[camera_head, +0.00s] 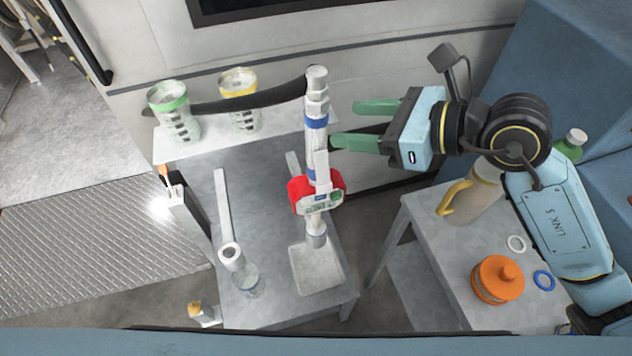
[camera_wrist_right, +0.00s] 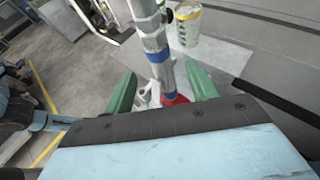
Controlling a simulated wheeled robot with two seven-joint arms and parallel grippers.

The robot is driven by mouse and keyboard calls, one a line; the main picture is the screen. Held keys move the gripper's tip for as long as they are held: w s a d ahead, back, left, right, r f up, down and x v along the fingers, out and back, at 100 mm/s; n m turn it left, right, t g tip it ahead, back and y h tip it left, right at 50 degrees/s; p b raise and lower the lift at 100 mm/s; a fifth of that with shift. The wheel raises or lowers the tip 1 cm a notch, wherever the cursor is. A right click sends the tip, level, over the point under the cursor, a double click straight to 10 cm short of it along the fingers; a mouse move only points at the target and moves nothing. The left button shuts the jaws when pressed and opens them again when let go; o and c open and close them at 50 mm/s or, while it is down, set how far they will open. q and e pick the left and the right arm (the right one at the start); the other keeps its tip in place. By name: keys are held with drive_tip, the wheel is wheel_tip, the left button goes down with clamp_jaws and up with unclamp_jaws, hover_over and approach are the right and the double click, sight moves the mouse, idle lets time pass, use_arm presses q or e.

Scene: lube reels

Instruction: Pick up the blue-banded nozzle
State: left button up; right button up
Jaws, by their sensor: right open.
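The blue-banded nozzle (camera_head: 317,122) is a grey-white upright tube with a blue band near its top and a red meter (camera_head: 300,196) lower down. It stands over a shallow tray on the grey table. My right gripper (camera_head: 344,123) is open and empty to the right of the nozzle, its green fingers pointing at the tube near the blue band. In the right wrist view the nozzle (camera_wrist_right: 155,40) appears between the two open fingers (camera_wrist_right: 160,80), with no contact visible. My left gripper is not in view.
A green-banded cup (camera_head: 173,112) and a yellow-banded cup (camera_head: 240,100) stand on the back shelf. The table's shallow tray (camera_head: 322,283) lies below the nozzle. A side table (camera_head: 425,230) at right holds an orange container (camera_head: 497,280), a jug (camera_head: 473,195) and rings.

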sight(327, 121)
drive_tip(key=shift+p+x, duration=0.65)
drive_tip(key=shift+x, duration=2.35)
clamp_jaws()
drive_tip(key=shift+r, duration=0.15)
